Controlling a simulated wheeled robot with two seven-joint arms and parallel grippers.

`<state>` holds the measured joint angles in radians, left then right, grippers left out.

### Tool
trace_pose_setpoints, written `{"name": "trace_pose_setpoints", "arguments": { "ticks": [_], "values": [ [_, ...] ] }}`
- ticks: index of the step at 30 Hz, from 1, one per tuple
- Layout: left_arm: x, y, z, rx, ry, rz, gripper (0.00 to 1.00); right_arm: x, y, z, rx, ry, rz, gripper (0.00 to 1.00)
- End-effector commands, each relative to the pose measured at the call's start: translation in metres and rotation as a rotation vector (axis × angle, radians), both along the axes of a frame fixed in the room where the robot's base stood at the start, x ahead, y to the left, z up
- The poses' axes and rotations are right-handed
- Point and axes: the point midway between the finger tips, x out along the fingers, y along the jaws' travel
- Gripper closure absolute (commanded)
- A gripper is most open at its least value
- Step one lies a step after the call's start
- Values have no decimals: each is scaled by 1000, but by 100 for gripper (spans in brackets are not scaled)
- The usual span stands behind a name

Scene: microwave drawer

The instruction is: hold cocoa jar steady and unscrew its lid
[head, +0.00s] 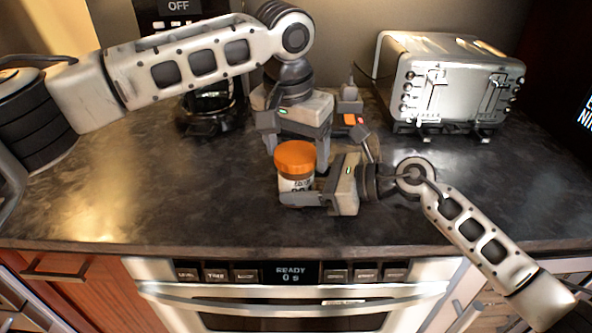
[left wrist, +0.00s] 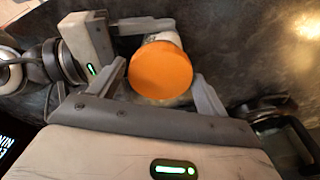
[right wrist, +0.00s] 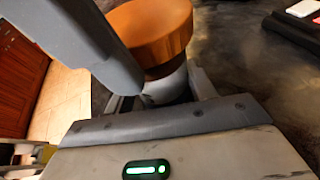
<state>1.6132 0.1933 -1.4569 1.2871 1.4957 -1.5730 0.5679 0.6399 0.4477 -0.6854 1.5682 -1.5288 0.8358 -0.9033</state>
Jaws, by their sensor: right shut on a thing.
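The cocoa jar (head: 296,184) stands on the dark counter, upright, with a white label and an orange lid (head: 295,156) on top. My right gripper (head: 308,190) comes from the right and is shut on the jar's body below the lid; the right wrist view shows the jar (right wrist: 165,88) between its fingers. My left gripper (head: 296,146) is just behind and above the jar, pointing down. In the left wrist view the lid (left wrist: 160,70) lies between its spread fingers, with gaps visible, so it is open and not gripping the lid.
A silver toaster (head: 455,82) stands at the back right of the counter (head: 170,190). A coffee maker (head: 205,112) stands at the back left, partly behind my left arm. The oven drawer front (head: 290,290) is below the counter edge. The counter's left front is clear.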

Motion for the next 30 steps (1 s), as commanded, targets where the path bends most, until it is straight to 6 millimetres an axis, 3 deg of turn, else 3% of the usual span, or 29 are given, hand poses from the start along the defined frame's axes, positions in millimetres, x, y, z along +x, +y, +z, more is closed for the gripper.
{"name": "trace_pose_setpoints", "arguments": {
  "ticks": [1, 3, 4, 8, 30],
  "values": [
    [0, 0, 0, 0, 0, 0, 38, 0, 0, 0, 0, 0, 0, 86],
    [0, 0, 0, 0, 0, 0, 58, 0, 0, 0, 0, 0, 0, 86],
    [0, 0, 0, 0, 0, 0, 62, 0, 0, 0, 0, 0, 0, 86],
    [0, 0, 0, 0, 0, 21, 62, 0, 0, 0, 0, 0, 0, 86],
    [0, 1, 0, 3, 1, 817, 62, 0, 0, 0, 0, 0, 0, 86]
  ]
}}
